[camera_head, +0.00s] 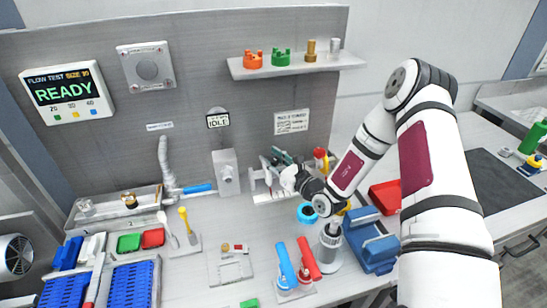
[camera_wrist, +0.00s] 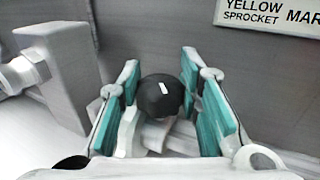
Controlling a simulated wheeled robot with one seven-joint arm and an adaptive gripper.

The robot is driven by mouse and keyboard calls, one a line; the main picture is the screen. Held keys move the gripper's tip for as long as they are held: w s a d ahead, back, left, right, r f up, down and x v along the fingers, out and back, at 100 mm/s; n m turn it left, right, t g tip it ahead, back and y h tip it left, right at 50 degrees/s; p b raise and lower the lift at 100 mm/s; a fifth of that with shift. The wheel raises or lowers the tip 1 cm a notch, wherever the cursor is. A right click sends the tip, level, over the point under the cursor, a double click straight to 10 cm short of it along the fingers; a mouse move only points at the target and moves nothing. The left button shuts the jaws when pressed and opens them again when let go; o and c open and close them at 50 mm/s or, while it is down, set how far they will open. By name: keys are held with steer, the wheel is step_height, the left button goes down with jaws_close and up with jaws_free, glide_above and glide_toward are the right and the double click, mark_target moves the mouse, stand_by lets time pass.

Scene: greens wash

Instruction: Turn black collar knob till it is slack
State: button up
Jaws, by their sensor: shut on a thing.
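The black collar knob (camera_wrist: 161,96) is a round black ball shape with a small white mark on its face, in the middle of the wrist view. My gripper (camera_wrist: 163,100) is shut on it, with a teal pad at each side. In the head view my gripper (camera_head: 283,168) reaches in from the right to a small bracket (camera_head: 263,195) at the foot of the grey back panel. The knob cannot be made out there behind my fingers. A pale part shows just below the knob in the wrist view.
A grey block (camera_head: 226,172) stands left of my gripper and shows large in the wrist view (camera_wrist: 62,75). A shelf (camera_head: 295,66) with coloured fittings is above. Blue and red handles (camera_head: 286,265), a blue container (camera_head: 372,245) and a red bin (camera_head: 386,196) stand nearby.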

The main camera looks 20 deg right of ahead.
mark_target(272, 158)
steer(key=shift+m+t+h+p, duration=0.35)
steer(key=shift+m+h, duration=0.25)
steer(key=shift+h, duration=0.5)
steer(key=o, duration=1.2)
steer(key=shift+r, duration=0.1)
step_height(272, 158, up, 10)
steer(key=shift+f, duration=0.1)
